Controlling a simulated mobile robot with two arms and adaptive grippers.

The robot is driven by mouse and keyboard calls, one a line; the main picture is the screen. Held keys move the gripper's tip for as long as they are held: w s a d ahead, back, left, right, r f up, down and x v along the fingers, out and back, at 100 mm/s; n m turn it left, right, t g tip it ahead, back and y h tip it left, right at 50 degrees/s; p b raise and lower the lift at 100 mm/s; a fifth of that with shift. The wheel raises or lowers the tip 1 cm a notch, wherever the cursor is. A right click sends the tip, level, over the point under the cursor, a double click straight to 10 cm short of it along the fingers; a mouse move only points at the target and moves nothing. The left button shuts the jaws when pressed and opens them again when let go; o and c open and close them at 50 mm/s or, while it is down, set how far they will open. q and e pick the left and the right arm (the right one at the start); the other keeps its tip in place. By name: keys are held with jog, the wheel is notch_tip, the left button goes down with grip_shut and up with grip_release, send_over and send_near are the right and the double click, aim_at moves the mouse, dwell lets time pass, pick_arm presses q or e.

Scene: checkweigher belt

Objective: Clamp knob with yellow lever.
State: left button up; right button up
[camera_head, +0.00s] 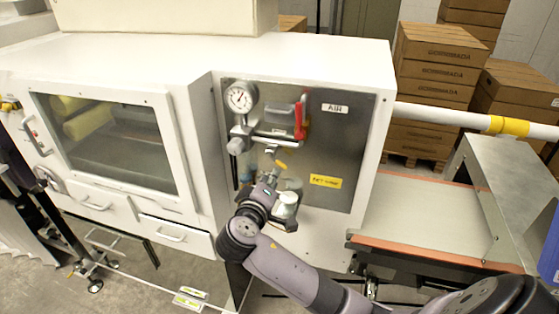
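The yellow lever (281,164) is a small bright bar on the air panel, below the grey pipe fittings. The knob it belongs to cannot be made out clearly. My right gripper (271,172) is directly beside and below the lever, pointing up at the panel. Its fingers are small and blend with the metal fittings, so I cannot tell whether they touch the lever or are open or shut. My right wrist hides the lower middle of the panel. My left gripper is out of view.
A round gauge (239,97) and a red handle (300,117) sit above on the metal panel (345,140). The white cabinet (190,60) surrounds it. A belt (425,215) runs at right, with stacked cardboard boxes (435,75) behind. Drawer handles stick out at left.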

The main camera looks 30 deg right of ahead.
aim_at(280, 166)
jog(key=p+x, duration=0.2)
jog(key=x, duration=0.6)
jog(key=shift+w+d+r, duration=0.1)
jog(key=shift+d, duration=0.05)
jog(key=shift+w+d+f, duration=0.2)
jog(key=shift+w+d, duration=0.2)
jog(key=shift+d, duration=0.05)
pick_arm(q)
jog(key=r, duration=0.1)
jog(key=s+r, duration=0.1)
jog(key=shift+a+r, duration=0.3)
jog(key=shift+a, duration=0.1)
pick_arm(e)
jog(key=shift+c, duration=0.2)
grip_shut()
